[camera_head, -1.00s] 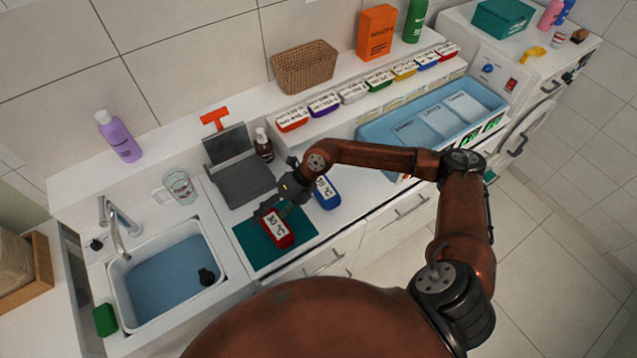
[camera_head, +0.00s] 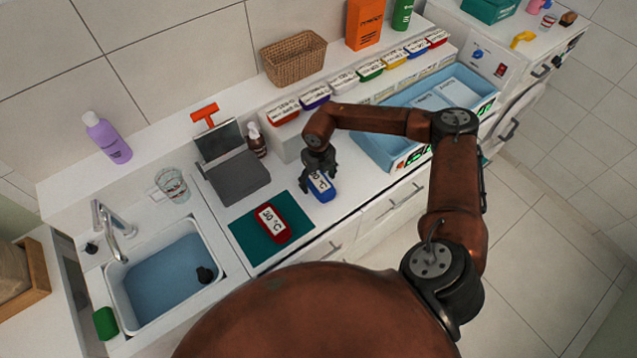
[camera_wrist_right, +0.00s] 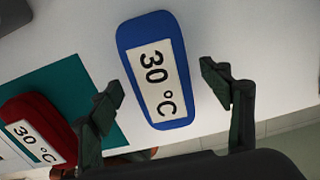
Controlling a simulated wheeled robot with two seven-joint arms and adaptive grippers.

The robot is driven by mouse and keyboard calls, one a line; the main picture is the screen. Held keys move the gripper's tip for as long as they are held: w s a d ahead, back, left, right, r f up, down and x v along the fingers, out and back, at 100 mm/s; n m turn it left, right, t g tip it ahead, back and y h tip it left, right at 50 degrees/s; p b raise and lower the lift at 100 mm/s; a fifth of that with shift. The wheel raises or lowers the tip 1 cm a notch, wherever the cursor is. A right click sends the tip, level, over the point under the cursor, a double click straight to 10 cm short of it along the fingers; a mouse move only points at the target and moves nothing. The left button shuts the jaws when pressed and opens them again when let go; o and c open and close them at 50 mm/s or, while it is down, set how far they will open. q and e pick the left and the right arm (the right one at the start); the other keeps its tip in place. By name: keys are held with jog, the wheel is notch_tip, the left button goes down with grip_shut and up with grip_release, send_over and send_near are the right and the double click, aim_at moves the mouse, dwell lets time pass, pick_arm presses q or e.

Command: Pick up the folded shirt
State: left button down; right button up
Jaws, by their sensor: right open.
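No folded shirt can be made out in either view. A blue block (camera_head: 322,188) labelled "30 °C" lies on the white counter; it also shows in the right wrist view (camera_wrist_right: 154,70). A red block (camera_head: 272,223) with the same label lies on a dark green mat (camera_head: 246,243); it shows in part in the right wrist view (camera_wrist_right: 37,130). My right gripper (camera_head: 318,178) is open and empty above the blue block. In the wrist view its fingers (camera_wrist_right: 160,80) are on either side of the blue block, apart from it. My left gripper is not in view.
Left of the mat is a sink basin (camera_head: 211,296) with blue water and a glass (camera_head: 172,185). A grey folding stand (camera_head: 238,178) and brown bottle (camera_head: 256,140) stand behind. A divided blue tray (camera_head: 385,150) is to the right, below a row of labelled coloured blocks (camera_head: 342,82).

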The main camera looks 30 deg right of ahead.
jog(key=shift+f, duration=0.6)
jog(key=shift+c, duration=0.2)
jog(key=c, duration=1.2)
jog(key=shift+r, duration=0.1)
jog(key=shift+c, duration=0.3)
